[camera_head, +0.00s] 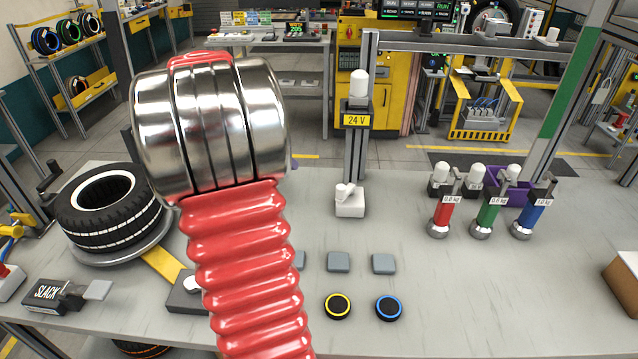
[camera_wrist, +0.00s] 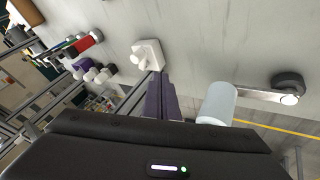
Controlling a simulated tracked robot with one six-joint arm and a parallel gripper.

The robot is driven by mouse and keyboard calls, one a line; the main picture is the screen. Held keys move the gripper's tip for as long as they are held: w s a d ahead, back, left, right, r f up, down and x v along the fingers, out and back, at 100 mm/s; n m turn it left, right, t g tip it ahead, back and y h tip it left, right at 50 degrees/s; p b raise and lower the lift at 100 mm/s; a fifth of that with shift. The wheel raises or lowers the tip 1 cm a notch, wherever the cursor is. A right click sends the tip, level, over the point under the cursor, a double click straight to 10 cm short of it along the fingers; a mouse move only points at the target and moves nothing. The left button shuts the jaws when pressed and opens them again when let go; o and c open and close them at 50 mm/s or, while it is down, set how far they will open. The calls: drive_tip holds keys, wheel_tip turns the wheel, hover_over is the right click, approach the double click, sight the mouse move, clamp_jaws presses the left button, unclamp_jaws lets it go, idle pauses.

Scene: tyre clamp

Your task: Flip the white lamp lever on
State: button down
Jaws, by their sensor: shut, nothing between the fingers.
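The white lamp lever (camera_head: 344,190) sits on a small white base (camera_head: 350,208) on the table, at the foot of a metal post. In the wrist view the white base (camera_wrist: 152,50) is near the top centre, with its lever (camera_wrist: 137,59) sticking out to the lower left. My gripper (camera_wrist: 158,78) shows there as two dark purple fingers, shut together and empty. Their tips appear just below the white base; I cannot tell whether they touch it. A white lamp (camera_head: 358,84) stands on the post above a "24 V" label. My arm hides the gripper in the head view.
A tyre (camera_head: 108,205) lies on the left of the table. Yellow (camera_head: 338,306) and blue (camera_head: 389,308) ringed discs are in front. Red (camera_head: 441,216), green (camera_head: 488,216) and blue (camera_head: 527,216) handled tools stand right. A white cylinder (camera_wrist: 217,103) is right of the fingers.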

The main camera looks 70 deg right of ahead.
idle(0.3)
drive_tip(key=s+d+f, duration=0.3)
drive_tip(key=s+f, duration=0.5)
drive_tip(key=s, duration=0.1)
drive_tip(key=shift+d, duration=0.2)
idle(0.3)
idle(0.4)
